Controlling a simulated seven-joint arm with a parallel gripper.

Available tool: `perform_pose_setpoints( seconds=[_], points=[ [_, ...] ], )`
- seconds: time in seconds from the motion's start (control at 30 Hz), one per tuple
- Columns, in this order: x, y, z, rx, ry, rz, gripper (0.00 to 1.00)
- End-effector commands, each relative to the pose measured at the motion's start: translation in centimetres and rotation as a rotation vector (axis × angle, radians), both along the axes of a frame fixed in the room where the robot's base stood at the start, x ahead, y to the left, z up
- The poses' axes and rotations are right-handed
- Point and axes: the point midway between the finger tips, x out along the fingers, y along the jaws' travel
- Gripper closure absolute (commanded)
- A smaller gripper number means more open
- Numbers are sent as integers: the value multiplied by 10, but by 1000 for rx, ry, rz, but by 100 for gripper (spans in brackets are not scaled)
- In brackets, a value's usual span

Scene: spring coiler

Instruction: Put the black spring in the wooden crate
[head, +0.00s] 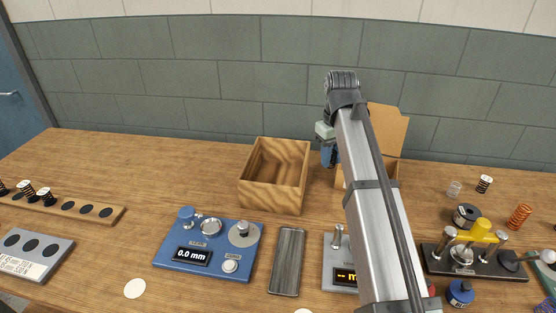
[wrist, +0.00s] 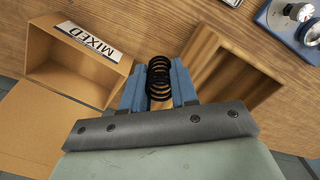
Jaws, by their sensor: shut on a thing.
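A black spring (wrist: 160,80) is held between the blue fingers of my gripper (wrist: 159,90) in the wrist view. In the head view my gripper (head: 328,155) is raised just right of the wooden crate (head: 268,196), and I cannot make out the spring there. The crate is open at the top and looks empty. In the wrist view the crate (wrist: 222,72) lies to the right of the spring, apart from it.
An open cardboard box marked MIXED (wrist: 72,75) lies left of my gripper in the wrist view; my arm partly hides the box (head: 386,130) in the head view. A blue gauge (head: 207,250) and a grey ridged block (head: 287,262) stand in front. Other springs (head: 484,184) stand at right and left.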

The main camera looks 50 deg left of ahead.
Motion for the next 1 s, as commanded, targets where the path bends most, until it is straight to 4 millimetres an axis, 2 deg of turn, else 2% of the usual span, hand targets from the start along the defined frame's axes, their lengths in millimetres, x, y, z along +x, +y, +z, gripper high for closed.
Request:
perform_pose_setpoints(
  seconds=[0.03, 0.3, 0.5, 0.63, 0.7, 1.0],
  points=[
    [-2, 18, 1, 0, 0, 7, 100],
    [-31, 108, 1, 0, 0, 43, 100],
    [-52, 154, 0, 1, 0, 60, 100],
    [-63, 175, -1, 1, 0, 67, 100],
    [-62, 168, -16, 0, 0, 64, 100],
    [-62, 168, -50, 1, 0, 65, 100]
  ],
)
